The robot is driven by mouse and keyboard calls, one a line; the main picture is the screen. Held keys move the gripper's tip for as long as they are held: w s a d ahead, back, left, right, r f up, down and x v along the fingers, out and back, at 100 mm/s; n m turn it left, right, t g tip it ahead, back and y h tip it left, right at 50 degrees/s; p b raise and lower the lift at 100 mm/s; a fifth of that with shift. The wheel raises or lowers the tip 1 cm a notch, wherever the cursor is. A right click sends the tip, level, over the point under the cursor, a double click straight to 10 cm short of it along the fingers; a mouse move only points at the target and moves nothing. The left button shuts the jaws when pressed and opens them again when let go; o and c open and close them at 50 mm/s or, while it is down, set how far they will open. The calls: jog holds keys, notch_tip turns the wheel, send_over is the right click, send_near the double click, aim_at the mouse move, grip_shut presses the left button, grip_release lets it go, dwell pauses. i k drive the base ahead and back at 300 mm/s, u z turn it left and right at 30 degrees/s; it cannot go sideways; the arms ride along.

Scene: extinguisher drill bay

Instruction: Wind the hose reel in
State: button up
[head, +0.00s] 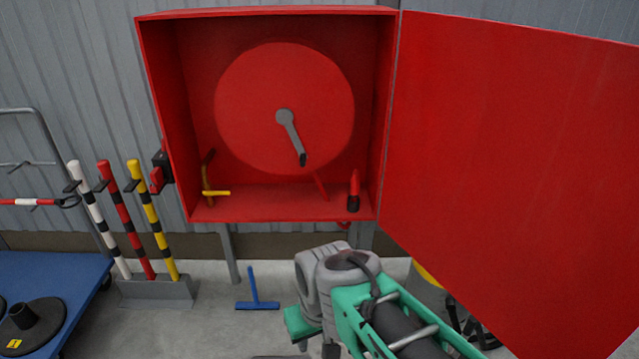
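The hose reel (240,100) is a large red disc inside an open red wall cabinet (270,12). A grey crank (290,130) runs from the reel's hub down and slightly right to a dark grip (303,160). A red nozzle with a black end (354,190) stands at the cabinet's lower right. A yellow lever (216,193) on a brown pipe sits at the lower left. A short red strip (320,186) shows below the reel. My grey and green arm is below the cabinet, apart from the crank. My gripper's fingers cannot be seen.
The cabinet door (500,150) stands open, filling the right side. Striped posts (145,205) stand in a grey rack (158,290) at left, near a blue cart (70,275). The space before the reel looks clear.

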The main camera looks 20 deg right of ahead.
aim_at(285, 106)
jog(key=u, duration=0.65)
jog(key=i, duration=0.8)
jog(key=u, duration=0.25)
